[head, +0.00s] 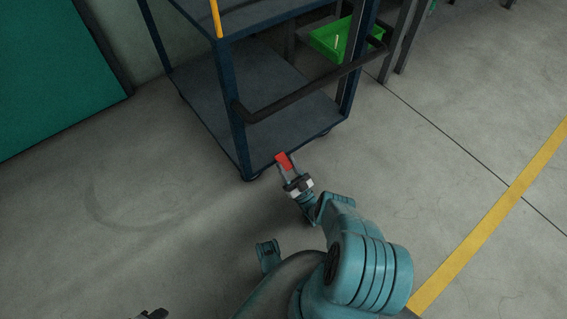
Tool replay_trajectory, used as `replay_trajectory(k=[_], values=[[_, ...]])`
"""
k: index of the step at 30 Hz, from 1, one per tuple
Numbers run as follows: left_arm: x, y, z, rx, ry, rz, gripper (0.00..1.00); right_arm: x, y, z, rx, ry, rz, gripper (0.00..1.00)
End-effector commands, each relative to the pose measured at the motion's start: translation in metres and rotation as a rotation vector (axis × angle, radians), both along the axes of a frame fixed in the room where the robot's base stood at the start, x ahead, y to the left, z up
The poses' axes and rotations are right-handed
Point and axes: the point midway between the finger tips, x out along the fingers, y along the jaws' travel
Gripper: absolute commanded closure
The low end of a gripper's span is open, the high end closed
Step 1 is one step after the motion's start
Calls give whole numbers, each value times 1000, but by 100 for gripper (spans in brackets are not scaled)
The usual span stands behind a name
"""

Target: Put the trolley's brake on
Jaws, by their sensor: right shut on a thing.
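The trolley (254,165) is a dark blue frame with grey shelves and a black push handle (305,92) at its near end. A red brake lever (283,159) shows at the near lower edge of the trolley, close to the floor. My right gripper (285,167) is shut on the red lever, with a finger on each side of it. The lever's mount and any linkage are too small to make out. A dark tip at the bottom edge looks like my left gripper (152,314); most of it is cut off and its jaws cannot be read.
A bright green bin (332,39) stands behind the trolley, by dark posts. A teal panel (50,75) is at the left. A yellow floor line (490,222) runs along the right. The grey concrete floor around the trolley's near end is clear.

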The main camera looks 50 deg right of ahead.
Motion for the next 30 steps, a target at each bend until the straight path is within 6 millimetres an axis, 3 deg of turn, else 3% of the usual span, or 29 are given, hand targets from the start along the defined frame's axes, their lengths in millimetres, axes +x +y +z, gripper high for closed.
replay_trajectory(k=[17, 18, 20, 30], values=[[0, 0, 1, 0, 0, 0, 57, -3, 3, 3, -10, -15, 11, 100], [0, 0, 1, 0, 0, 0, 57, -3, 3, 3, -10, -15, 11, 54], [0, 0, 1, 0, 0, 0, 57, -3, 3, 3, -10, -15, 10, 35], [-1, 0, 3, -1, 3, 0, 57, -2, 1, 5, -6, -12, 5, 32]])
